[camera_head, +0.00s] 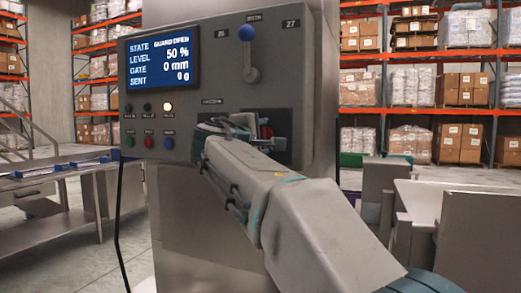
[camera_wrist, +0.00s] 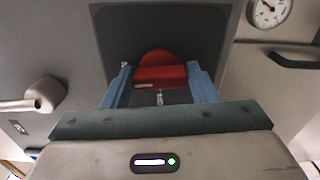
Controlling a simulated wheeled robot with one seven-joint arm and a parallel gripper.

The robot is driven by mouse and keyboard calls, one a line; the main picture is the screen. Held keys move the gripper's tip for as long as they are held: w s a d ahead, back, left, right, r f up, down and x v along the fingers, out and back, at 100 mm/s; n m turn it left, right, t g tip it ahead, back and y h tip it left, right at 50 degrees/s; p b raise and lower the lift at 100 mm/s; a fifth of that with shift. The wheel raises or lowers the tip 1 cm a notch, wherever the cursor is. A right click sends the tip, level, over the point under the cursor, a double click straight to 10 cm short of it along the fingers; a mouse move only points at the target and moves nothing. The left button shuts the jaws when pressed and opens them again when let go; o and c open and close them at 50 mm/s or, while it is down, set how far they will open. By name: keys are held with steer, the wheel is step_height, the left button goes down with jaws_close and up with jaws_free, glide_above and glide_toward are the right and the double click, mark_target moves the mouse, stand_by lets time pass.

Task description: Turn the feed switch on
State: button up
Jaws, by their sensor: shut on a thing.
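The red switch handle (camera_wrist: 160,75) sits on a dark plate (camera_wrist: 205,25) in the wrist view. The two blue fingers of my gripper (camera_wrist: 160,70) stand on either side of it and are shut on it. In the head view only a small red part of the handle (camera_head: 265,132) shows beside my gripper (camera_head: 240,128), on the lower right of the grey control panel (camera_head: 205,80). The label above the switch is too small to read.
The panel's screen (camera_head: 160,62) reads guard open, level 50 %, gate 0 mm, sent 0 g. One lamp (camera_head: 167,107) glows among several buttons. A lever with a blue knob (camera_head: 247,33) stands up above my gripper. A round gauge (camera_wrist: 268,12) is at upper right.

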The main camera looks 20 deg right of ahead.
steer(key=shift+m+b, duration=0.45)
steer(key=shift+m, duration=0.25)
steer(key=o, duration=1)
steer(key=v, duration=1.3)
steer(key=shift+s+a, duration=0.3)
